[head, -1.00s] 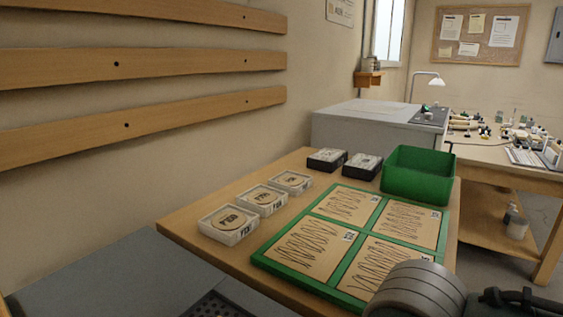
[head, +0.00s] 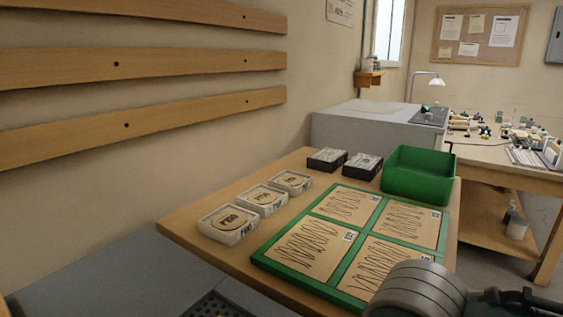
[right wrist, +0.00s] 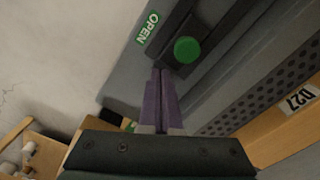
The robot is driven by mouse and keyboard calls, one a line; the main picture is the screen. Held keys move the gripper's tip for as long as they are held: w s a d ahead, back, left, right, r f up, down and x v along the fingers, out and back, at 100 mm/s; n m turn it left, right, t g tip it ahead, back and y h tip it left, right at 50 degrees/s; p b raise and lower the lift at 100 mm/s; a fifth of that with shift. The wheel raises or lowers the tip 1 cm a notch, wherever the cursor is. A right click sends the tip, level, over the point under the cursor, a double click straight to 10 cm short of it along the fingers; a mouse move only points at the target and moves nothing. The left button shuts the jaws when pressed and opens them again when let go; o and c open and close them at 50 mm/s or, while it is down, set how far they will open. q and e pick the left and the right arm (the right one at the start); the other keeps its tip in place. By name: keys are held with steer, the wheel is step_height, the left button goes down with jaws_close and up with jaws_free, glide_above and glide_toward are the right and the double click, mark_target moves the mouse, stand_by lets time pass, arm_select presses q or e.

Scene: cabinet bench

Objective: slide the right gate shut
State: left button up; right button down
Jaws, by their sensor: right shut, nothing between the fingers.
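In the right wrist view a round green knob (right wrist: 187,50) sits on a dark bar or slot piece, beside a green "OPEN" label (right wrist: 147,27). I cannot tell how far the gate itself is open. My right gripper (right wrist: 160,76) has its two purple fingers together, with nothing between them. The fingertips are close to the knob, just below and left of it in the picture; I cannot tell whether they touch the dark piece. The head view does not show the knob or either gripper.
The wrist view shows a perforated grey strip (right wrist: 270,95) and a "D27" label (right wrist: 298,101). In the head view, a green-framed board (head: 362,250), small white boxes (head: 228,224), black boxes (head: 361,167) and a green bin (head: 417,185) occupy the wooden table.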

arm_select(q)
steer(key=shift+r, duration=0.1)
stand_by(0.3)
